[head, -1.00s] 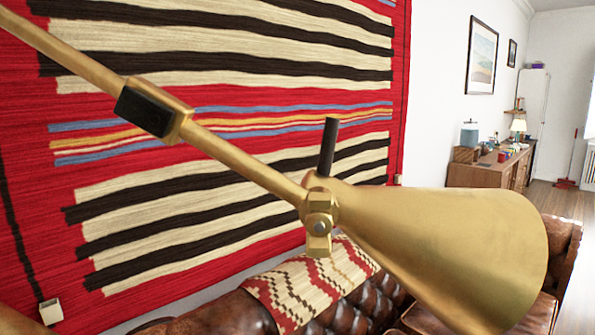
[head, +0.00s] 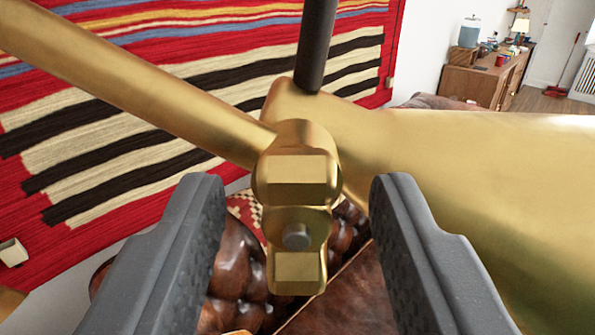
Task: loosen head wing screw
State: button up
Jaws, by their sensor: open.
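The brass head wing screw (head: 297,270) hangs at the joint below the lamp arm, with a flat lower wing and a round grey end in its middle. The brass lamp arm (head: 140,80) comes in from the upper left to the joint. The brass lamp head (head: 480,190) spreads to the right, and a black rod (head: 315,45) rises from its narrow end. My gripper (head: 298,195) is open, with one grey finger on each side of the screw. Gaps show between both fingers and the screw. The right finger overlaps the lamp head in the picture; I cannot tell whether they touch.
A brown leather sofa (head: 335,295) lies below and behind the joint. A striped red rug (head: 110,150) hangs on the wall at the left. A wooden sideboard (head: 475,84) stands far off at the upper right, beside open floor.

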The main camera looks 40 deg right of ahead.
jog(key=shift+d, duration=0.15)
grip_shut()
